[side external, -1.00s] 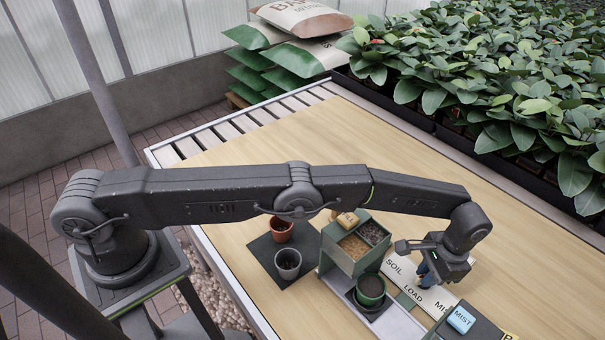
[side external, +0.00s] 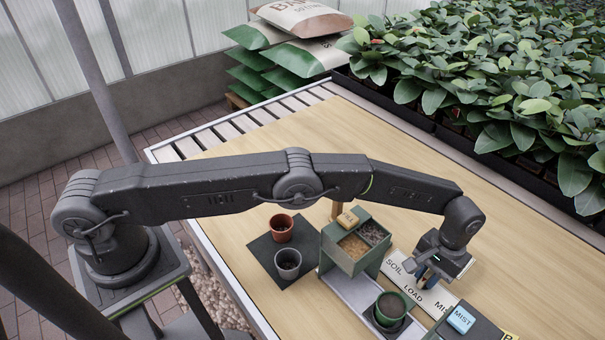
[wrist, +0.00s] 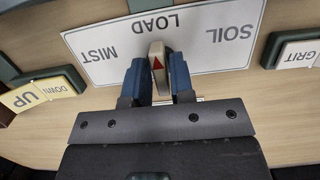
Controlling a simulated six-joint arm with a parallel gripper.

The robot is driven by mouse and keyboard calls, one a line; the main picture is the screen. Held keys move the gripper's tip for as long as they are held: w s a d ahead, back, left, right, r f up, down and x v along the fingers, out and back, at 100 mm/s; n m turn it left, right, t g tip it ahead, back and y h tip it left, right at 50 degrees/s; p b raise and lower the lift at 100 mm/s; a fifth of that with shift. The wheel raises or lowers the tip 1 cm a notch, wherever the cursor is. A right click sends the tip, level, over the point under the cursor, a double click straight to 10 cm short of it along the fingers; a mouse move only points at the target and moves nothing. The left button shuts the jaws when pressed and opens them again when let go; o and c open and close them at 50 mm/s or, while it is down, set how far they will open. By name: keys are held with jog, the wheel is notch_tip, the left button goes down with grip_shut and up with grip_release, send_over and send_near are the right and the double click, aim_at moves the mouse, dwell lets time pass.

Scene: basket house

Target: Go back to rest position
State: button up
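My gripper (wrist: 158,75) is low over the labelled plate, fingers pointing down. In the wrist view its two blue fingers stand close together on either side of a pale selector knob (wrist: 157,62) with a red arrow, and look shut on it. The arrow points toward LOAD on the white plate (wrist: 102,62), which also reads SOIL and MIST. In the side view the gripper (side external: 424,278) is at the plate, right of the green hopper. My arm is stretched out across the table. The knob's lower part is hidden between the fingers.
A green pot of soil (side external: 390,306) stands on the pale track (side external: 350,293) in front of the hopper (side external: 338,250). Terracotta (side external: 281,235) and grey (side external: 287,269) pots stand on a dark mat. A MIST box (side external: 461,319) is nearby. The back table is clear.

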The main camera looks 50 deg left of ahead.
jog(key=o, duration=1.1)
jog(key=shift+o, duration=0.2)
jog(key=shift+r, duration=3.5)
jog(key=shift+r, duration=0.1)
